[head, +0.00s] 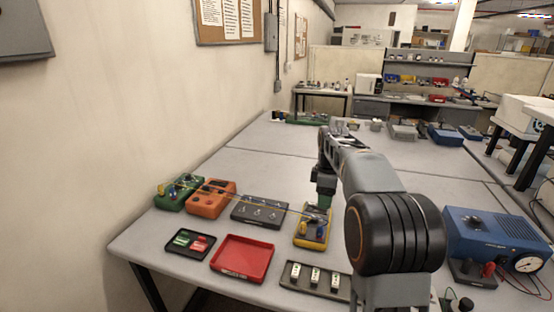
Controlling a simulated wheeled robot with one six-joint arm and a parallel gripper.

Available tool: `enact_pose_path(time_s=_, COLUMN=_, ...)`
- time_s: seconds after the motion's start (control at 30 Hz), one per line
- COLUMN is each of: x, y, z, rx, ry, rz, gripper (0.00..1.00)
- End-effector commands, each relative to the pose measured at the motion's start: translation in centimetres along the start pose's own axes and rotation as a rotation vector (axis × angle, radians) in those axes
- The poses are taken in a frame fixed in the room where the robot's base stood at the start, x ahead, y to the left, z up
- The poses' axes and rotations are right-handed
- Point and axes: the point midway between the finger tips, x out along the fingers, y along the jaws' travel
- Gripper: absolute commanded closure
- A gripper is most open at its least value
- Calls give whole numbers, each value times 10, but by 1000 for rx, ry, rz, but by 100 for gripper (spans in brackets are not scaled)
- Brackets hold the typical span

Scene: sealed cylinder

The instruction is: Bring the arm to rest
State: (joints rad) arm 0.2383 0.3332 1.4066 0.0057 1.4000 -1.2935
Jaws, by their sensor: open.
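My arm (365,172) rises from the lower right and reaches away over the table. My gripper (322,204) hangs down at its far end, just over the back part of a yellow device (316,239). The gripper is open, but its fingers are small and partly merge with the device behind them. I cannot tell whether they touch it.
Left of the gripper stand a grey switch panel (260,211), an orange box (210,198) and a green box (179,194). In front lie a red tray (243,262), a black tray (178,248) and a grey rack (300,284). A blue gauge unit (490,236) stands right.

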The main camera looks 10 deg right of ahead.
Motion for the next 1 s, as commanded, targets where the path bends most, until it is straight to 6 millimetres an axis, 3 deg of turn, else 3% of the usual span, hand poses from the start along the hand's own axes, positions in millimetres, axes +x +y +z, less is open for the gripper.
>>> enact_pose_path(time_s=0.17, x=0, y=4, z=-1, rx=119, ry=8, rz=22, gripper=46)
enact_pose_path(time_s=0.33, x=33, y=-9, z=2, rx=433, ry=8, rz=18, gripper=46)
enact_pose_path(time_s=0.47, x=44, y=-52, z=3, rx=711, ry=31, rz=45, gripper=46)
enact_pose_path(time_s=0.7, x=55, y=-157, z=7, rx=1065, ry=138, rz=109, gripper=46)
enact_pose_path(time_s=0.83, x=61, y=-202, z=12, rx=1116, ry=196, rz=131, gripper=46)
enact_pose_path(time_s=1.0, x=62, y=-236, z=16, rx=1077, ry=246, rz=154, gripper=46)
